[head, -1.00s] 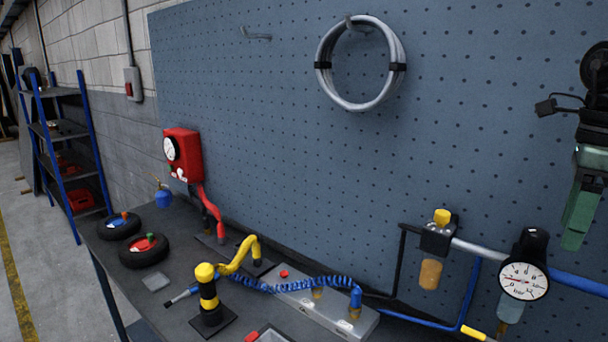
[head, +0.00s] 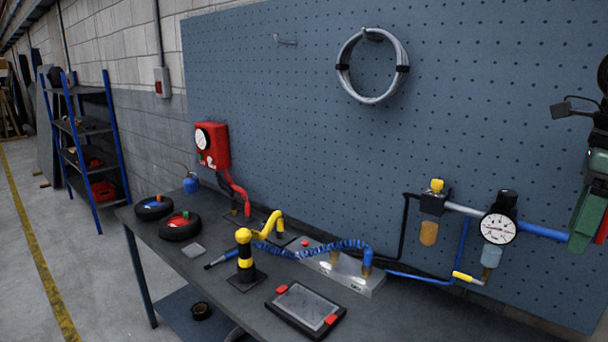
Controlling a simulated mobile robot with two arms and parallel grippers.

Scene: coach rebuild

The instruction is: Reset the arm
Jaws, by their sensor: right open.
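My right gripper (head: 592,232) hangs at the right edge of the head view, in front of the pegboard, pointing down. It has a green part and a red part, and the frame's edge cuts it off. It is open, and nothing shows between its fingers. My left gripper is not in view.
A red gauge box (head: 216,147) and cable coil (head: 352,88) are on the pegboard (head: 290,110).

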